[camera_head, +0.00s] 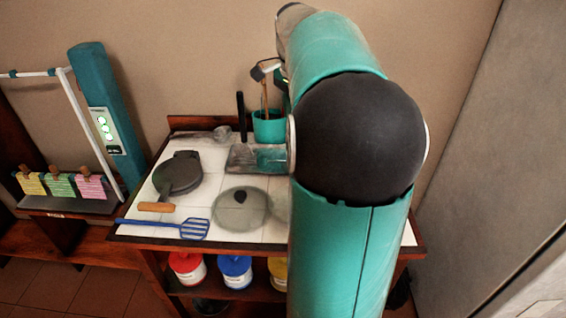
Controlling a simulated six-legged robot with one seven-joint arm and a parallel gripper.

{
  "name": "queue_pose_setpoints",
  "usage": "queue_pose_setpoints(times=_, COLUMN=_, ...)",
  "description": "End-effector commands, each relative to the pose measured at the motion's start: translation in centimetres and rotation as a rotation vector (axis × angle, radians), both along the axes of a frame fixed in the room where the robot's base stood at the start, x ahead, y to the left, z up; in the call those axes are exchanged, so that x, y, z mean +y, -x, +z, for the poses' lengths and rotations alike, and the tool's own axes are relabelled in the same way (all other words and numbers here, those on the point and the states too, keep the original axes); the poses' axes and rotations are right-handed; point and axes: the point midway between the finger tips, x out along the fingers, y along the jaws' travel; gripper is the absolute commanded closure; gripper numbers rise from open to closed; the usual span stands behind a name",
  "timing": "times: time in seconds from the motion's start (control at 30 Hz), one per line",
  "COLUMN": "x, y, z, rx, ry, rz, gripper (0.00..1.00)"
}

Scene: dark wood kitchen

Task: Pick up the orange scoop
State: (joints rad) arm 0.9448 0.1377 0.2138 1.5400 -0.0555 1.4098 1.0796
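I cannot make out a clear orange scoop. A thin orange-brown handle (265,100) stands in a teal cup (270,127) at the back of the white-tiled table; whether it belongs to the scoop I cannot tell. My teal and black arm fills the middle right and hides part of the tabletop.
On the tiled table (140,228) lie a dark round pan with a wooden handle (178,175), a blue slotted spatula (175,226) and a glass lid (241,212). A clear box (248,158) sits near the cup. Red (187,268) and blue (235,270) lidded jars stand below.

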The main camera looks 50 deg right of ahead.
Motion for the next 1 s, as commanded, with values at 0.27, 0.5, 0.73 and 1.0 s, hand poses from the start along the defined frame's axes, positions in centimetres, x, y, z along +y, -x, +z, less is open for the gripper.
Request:
queue_pose_setpoints(times=0.27, x=-6.5, y=2.3, z=-1.0, rx=0.017, ry=-0.059, rz=-0.255, gripper=0.6)
queue_pose_setpoints(times=0.5, x=-6.7, y=2.6, z=-4.2, rx=0.02, ry=-0.065, rz=-0.267, gripper=0.6)
queue_pose_setpoints(times=0.73, x=-6.8, y=2.7, z=-8.4, rx=0.02, ry=-0.063, rz=-0.265, gripper=0.6)
queue_pose_setpoints(times=1.0, x=-6.6, y=2.5, z=-10.6, rx=0.018, ry=-0.062, rz=-0.264, gripper=0.6)
